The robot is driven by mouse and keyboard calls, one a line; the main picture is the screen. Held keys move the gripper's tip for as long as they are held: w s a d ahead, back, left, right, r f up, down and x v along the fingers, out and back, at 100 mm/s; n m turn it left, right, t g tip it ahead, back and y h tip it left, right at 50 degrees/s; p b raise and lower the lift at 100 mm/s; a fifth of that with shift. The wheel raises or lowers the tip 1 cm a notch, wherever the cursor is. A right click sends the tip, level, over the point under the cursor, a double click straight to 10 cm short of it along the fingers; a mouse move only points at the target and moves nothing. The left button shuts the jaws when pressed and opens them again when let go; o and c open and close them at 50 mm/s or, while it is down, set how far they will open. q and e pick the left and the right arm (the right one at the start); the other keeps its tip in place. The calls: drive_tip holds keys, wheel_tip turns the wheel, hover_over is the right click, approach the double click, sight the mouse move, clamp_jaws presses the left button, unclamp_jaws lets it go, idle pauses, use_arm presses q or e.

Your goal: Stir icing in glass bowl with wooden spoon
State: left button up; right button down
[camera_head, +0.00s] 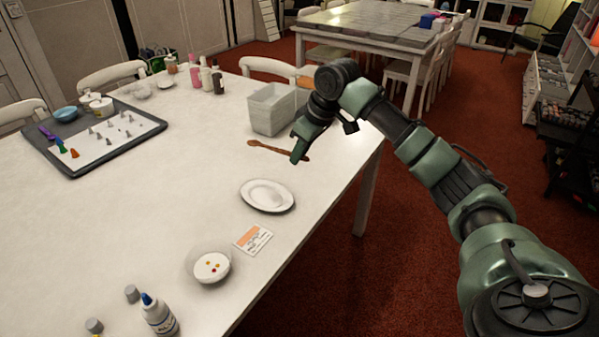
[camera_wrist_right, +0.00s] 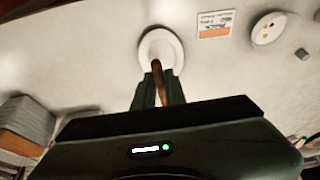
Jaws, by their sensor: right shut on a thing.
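The glass bowl (camera_head: 211,267) holds white icing with a few red and yellow spots and stands near the table's front right edge. The bowl also shows at the top right of the right wrist view (camera_wrist_right: 268,29). The brown wooden spoon (camera_head: 270,147) is at the table's right side, beyond the white plate. My right gripper (camera_head: 298,153) is shut on the spoon, which shows between its fingers in the right wrist view (camera_wrist_right: 158,77). I cannot tell whether the spoon touches the table. My left gripper is not in view.
A white plate (camera_head: 267,195) and a printed card (camera_head: 253,239) lie between spoon and bowl. Grey bins (camera_head: 271,110) stand beside the spoon. A glue bottle (camera_head: 159,316) is at the front. A dark tray (camera_head: 72,168) is at left. The table's middle is clear.

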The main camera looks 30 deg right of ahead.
drive_tip(key=shift+r, duration=0.85)
